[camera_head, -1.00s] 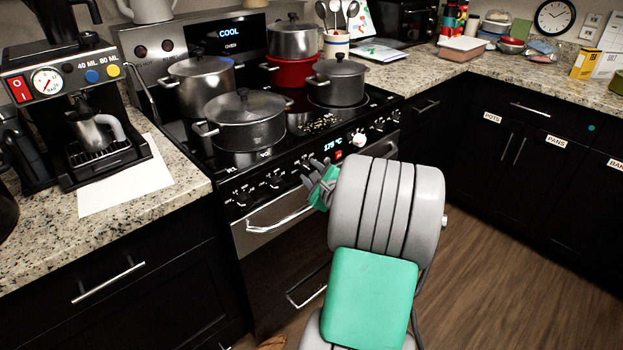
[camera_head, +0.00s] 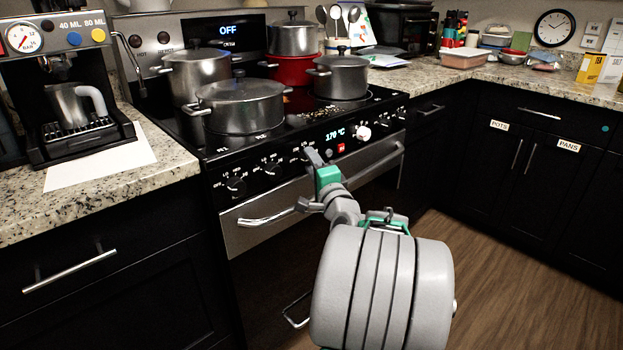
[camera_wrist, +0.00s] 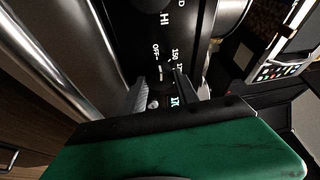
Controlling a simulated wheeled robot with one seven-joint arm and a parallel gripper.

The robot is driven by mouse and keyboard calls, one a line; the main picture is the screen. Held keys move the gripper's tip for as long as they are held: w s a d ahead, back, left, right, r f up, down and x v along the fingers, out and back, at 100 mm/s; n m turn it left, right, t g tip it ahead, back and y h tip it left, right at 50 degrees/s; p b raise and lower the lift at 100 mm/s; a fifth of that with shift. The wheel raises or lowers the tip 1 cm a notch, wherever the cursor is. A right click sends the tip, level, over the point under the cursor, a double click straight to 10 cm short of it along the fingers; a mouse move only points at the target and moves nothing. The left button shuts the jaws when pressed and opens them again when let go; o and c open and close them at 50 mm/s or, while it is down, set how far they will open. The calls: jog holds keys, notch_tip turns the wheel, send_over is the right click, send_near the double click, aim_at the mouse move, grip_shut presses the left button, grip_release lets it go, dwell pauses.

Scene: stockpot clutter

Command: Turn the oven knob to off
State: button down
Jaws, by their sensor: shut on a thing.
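The oven (camera_head: 225,165) has a front panel with a row of black knobs and a lit display (camera_head: 335,134) that seems to read 170 °C. The back display (camera_head: 229,30) reads OFF. My gripper (camera_head: 313,158) is at the panel, left of the red button (camera_head: 341,148), and hides the knob there in the head view. In the wrist view my gripper (camera_wrist: 161,95) is shut with its fingers on either side of the dark oven knob (camera_wrist: 164,84). Labels OFF and 150 show just beyond the fingers. The knob's exact pointer position is too dark to tell.
The oven door handle (camera_head: 265,217) runs just below my gripper. Several pots, such as a lidded one (camera_head: 240,108), stand on the cooktop. The floor (camera_head: 480,260) at right is clear.

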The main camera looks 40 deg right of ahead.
jog(key=shift+n+b, duration=0.5)
jog(key=shift+b, duration=0.1)
jog(key=c, duration=0.9)
grip_release()
jog(key=v, duration=0.7)
jog(key=shift+s+a+f+p, duration=0.15)
jog(key=shift+s+f+p, duration=0.05)
jog(key=shift+s+p, duration=0.15)
